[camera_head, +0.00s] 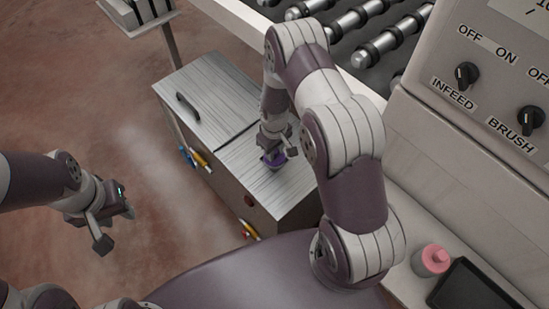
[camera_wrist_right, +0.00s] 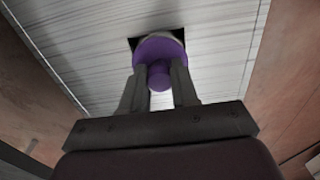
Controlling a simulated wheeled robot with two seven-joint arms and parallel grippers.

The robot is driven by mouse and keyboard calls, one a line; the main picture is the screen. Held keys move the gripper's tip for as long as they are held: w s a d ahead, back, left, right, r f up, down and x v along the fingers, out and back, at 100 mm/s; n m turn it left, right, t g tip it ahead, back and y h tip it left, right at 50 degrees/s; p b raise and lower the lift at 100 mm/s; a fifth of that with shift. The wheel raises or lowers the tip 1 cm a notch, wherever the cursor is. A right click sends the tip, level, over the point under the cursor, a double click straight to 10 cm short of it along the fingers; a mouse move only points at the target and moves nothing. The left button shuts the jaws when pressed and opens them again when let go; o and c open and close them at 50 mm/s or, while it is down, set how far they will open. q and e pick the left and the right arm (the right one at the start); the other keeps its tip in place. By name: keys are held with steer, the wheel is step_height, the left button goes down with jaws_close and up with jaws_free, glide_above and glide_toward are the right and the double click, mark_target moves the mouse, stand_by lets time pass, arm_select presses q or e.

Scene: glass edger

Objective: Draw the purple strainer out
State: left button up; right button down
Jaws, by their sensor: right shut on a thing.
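The purple strainer (camera_wrist_right: 160,52) sits at a dark square opening in the top of a grey metal tank (camera_head: 205,90). In the head view the strainer (camera_head: 273,160) is a small purple patch under my right gripper (camera_head: 275,148). In the right wrist view my right gripper (camera_wrist_right: 160,88) is shut on the strainer's purple knob. The strainer's lower part is hidden, so I cannot tell how deep it sits. My left gripper (camera_head: 114,218) is empty and its fingers are apart, over the floor at the left, away from the tank.
A lid with a black handle (camera_head: 187,107) covers the tank's far left part. Coloured valves (camera_head: 195,158) stick out of its side. A roller conveyor (camera_head: 375,45) and a control panel (camera_head: 480,90) stand at the right. Floor at left is clear.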

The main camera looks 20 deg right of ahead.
steer(key=shift+r, duration=0.2)
steer(key=shift+r+p, duration=3.1)
steer(key=shift+r, duration=0.6)
steer(key=shift+r, duration=0.1)
step_height(320, 180, up, 4)
steer(key=p, duration=0.3)
